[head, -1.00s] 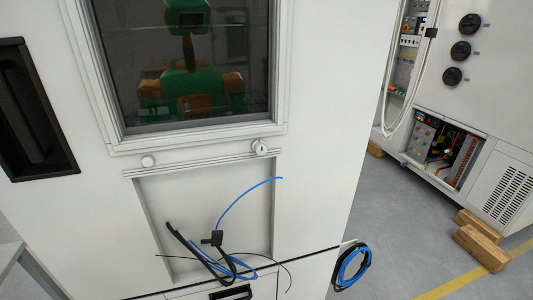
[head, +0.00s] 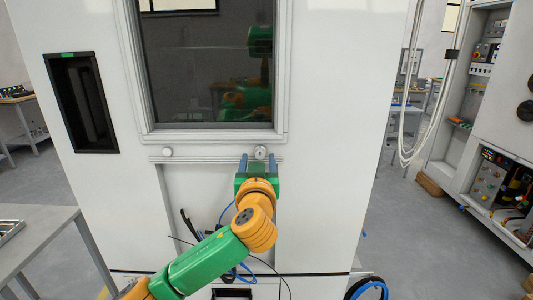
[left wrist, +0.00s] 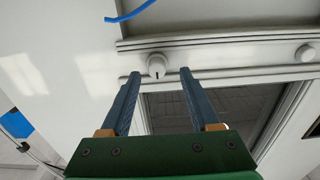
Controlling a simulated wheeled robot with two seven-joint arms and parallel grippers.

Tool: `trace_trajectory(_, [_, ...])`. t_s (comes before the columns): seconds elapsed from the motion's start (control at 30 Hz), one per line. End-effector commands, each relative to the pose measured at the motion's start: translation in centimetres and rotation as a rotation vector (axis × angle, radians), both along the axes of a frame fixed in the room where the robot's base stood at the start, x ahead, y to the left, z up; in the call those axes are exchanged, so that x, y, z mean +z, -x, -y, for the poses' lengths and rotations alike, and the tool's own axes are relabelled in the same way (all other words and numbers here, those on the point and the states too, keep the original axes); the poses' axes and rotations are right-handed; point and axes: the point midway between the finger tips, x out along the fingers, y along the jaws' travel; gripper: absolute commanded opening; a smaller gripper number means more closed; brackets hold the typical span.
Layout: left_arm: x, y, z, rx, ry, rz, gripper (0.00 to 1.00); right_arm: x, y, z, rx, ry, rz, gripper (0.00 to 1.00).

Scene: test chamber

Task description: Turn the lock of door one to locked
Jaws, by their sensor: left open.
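The lock (head: 261,152) is a round white knob with a small dark mark, on the strip below the window of the white door (head: 320,200). The lock also shows in the left wrist view (left wrist: 157,65), just beyond the fingertips and lined up with the gap between them. My left gripper (head: 257,158) is open, its two blue fingers pointing at the knob with one on each side. I cannot tell whether they touch it. The dark mark is too small to read the lock's state. My right gripper is in neither view.
A second white knob (head: 167,152) sits at the left end of the strip. A black recessed handle (head: 84,100) is further left. Blue and black cables (head: 240,270) hang below, partly behind my arm. A grey table (head: 40,240) stands at the left.

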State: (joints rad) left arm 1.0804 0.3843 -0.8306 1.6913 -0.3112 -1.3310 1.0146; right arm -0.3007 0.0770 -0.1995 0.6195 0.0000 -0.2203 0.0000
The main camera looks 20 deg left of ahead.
Motion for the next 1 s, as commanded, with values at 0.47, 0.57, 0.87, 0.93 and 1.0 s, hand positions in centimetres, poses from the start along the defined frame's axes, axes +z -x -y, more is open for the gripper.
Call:
trace_trajectory(0.47, [-0.1,-1.9,-0.5,-0.003,0.0,-0.001,0.49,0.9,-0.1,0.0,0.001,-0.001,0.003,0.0])
trace_trajectory(0.57, [-0.1,-1.9,-0.5,-0.003,0.001,-0.002,0.22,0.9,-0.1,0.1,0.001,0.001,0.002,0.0])
trace_trajectory(0.87, [-0.2,-1.9,-0.5,-0.002,-0.005,-0.005,0.0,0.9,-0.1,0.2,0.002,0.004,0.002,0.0])
trace_trajectory(0.93, [-0.2,-1.9,-0.5,-0.002,-0.015,-0.007,0.0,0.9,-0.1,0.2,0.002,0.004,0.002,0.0])
trace_trajectory(1.0, [-0.2,-1.9,-0.5,-0.003,-0.032,-0.014,0.0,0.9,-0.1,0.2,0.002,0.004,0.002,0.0])
